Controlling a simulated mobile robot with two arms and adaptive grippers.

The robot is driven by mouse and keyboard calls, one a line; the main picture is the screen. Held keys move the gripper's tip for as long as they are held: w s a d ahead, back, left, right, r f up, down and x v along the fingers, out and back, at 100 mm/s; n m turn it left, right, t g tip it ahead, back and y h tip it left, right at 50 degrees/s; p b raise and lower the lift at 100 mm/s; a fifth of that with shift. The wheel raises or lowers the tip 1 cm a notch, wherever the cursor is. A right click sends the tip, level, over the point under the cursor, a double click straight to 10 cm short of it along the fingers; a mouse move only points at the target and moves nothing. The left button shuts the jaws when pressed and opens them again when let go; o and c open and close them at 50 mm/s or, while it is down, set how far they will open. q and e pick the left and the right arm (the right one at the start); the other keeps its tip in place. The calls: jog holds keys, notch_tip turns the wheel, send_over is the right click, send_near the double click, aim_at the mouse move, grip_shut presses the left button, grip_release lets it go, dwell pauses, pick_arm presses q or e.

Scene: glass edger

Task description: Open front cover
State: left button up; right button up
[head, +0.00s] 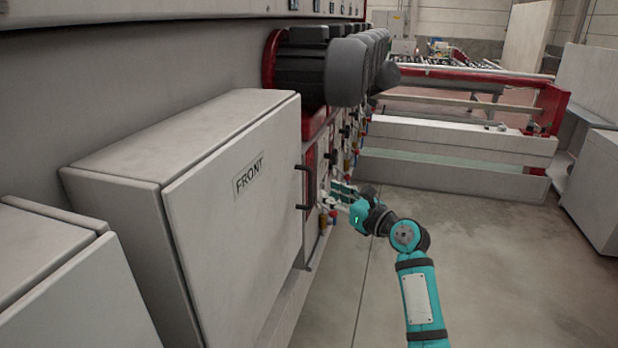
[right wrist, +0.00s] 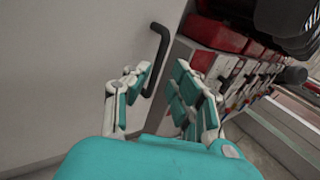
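The front cover (head: 240,220) is the light grey cabinet door with the word FRONT on it, and it looks closed. A black bar handle (head: 302,207) is at its right edge. The cover (right wrist: 75,65) and handle (right wrist: 157,50) also show in the right wrist view. My right gripper (head: 338,193) is just right of the handle in the head view. In the wrist view this gripper (right wrist: 158,88) is open, with the handle's lower end appearing between or just beyond its fingers. I cannot tell whether they touch. My left gripper is not in view.
Another grey cabinet (head: 65,285) stands at the near left. Dark motors (head: 320,65) and red machine parts with small fittings line the wall beyond the cover. Clear concrete floor (head: 490,260) lies to the right.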

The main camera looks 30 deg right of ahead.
jog(key=p, duration=0.1)
send_over(310, 203)
jog(key=shift+w+d, duration=0.2)
jog(key=shift+w, duration=0.15)
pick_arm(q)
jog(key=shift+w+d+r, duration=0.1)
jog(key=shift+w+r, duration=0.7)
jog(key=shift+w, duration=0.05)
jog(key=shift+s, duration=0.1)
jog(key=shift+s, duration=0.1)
pick_arm(e)
grip_shut()
